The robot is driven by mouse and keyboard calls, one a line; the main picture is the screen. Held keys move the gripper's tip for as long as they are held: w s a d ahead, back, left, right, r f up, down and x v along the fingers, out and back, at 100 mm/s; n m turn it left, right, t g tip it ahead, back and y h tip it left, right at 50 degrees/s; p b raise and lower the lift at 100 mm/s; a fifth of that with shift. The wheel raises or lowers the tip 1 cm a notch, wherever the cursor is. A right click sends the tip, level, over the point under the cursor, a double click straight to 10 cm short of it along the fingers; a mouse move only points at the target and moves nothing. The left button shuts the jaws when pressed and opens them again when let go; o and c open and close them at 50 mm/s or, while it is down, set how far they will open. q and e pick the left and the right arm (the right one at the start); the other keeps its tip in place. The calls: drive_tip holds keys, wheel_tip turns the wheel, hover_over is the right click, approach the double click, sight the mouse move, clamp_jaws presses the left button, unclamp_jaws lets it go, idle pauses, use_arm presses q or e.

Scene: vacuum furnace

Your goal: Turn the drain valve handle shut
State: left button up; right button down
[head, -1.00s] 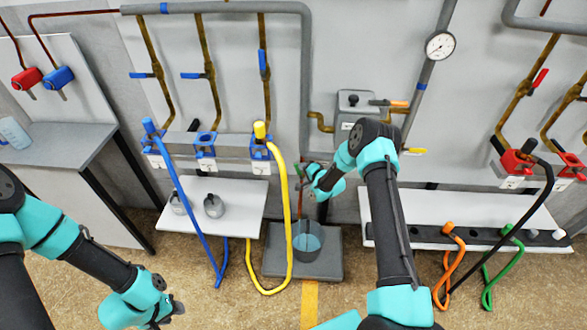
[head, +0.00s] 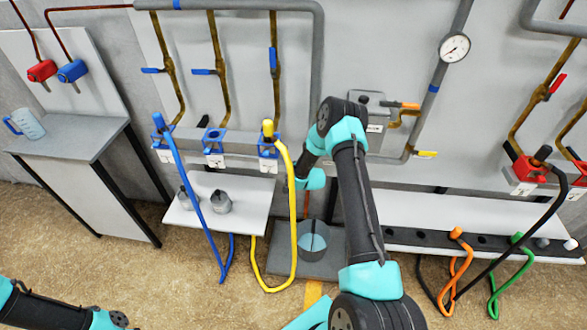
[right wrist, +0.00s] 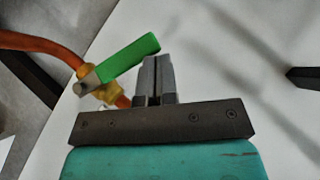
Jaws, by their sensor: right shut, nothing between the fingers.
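The drain valve's green handle (right wrist: 130,61) shows in the right wrist view. It slants up to the right from a brass valve body (right wrist: 98,88) on a copper pipe (right wrist: 40,43). A bucket (head: 312,240) stands on the floor platform below. My left arm shows only at the bottom left corner, and its gripper is out of frame.
A yellow hose (head: 291,210) and a blue hose (head: 190,195) hang left of my right arm. Orange (head: 460,260) and green hoses (head: 496,290) hang on the right. A pressure gauge (head: 454,47) is on the wall.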

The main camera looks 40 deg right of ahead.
drive_tip(key=shift+w+a+f, duration=0.2)
drive_tip(key=shift+f, duration=0.15)
drive_tip(key=shift+s+d+f, duration=0.3)
drive_tip(key=shift+s+d, duration=0.2)
idle(0.4)
drive_tip(key=s+a+r, duration=0.3)
drive_tip(key=s+r, duration=0.4)
drive_tip(key=r, duration=0.3)
drive_tip(key=shift+r, duration=0.35)
